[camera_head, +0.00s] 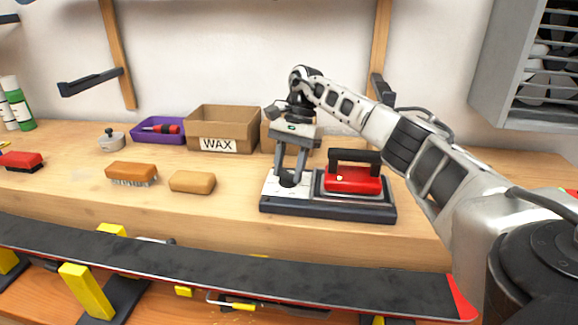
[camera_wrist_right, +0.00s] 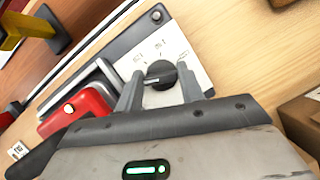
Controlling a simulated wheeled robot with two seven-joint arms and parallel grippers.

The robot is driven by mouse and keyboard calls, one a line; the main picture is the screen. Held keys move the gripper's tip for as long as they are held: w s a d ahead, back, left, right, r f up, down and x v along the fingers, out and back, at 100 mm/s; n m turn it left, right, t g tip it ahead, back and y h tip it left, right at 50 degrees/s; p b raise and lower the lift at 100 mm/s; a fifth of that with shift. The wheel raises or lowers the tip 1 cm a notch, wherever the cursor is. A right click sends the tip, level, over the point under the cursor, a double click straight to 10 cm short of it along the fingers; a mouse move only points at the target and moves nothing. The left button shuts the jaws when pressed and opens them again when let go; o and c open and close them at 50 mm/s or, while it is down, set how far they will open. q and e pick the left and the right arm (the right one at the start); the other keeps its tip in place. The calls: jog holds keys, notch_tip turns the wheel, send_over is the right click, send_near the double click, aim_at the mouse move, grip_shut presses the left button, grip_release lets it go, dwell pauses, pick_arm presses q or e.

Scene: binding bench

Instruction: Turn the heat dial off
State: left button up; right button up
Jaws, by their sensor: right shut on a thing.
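The heat dial (camera_wrist_right: 160,73) is a round black knob with a pale pointer line, on a white panel (camera_wrist_right: 190,50) with small printed marks around it. The pointer line lies toward the left in the right wrist view; I cannot read the marks surely. My right gripper (camera_wrist_right: 158,90) is shut on the dial, one finger on each side. In the head view my right gripper (camera_head: 290,176) points down onto the panel at the left of the dark base (camera_head: 330,208). A red iron (camera_head: 353,180) with a black handle sits on that base. My left gripper is not in view.
Behind stand a cardboard WAX box (camera_head: 222,128) and a purple tray (camera_head: 158,136). A tan block (camera_head: 192,182) and an orange brush (camera_head: 131,173) lie left of the base. A long dark ski (camera_head: 200,270) runs along the front. Bench between block and base is clear.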

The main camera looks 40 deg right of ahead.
jog(key=shift+n+g, duration=0.4)
jog(key=shift+n, duration=0.7)
jog(key=shift+h, duration=0.3)
jog(key=o, duration=1)
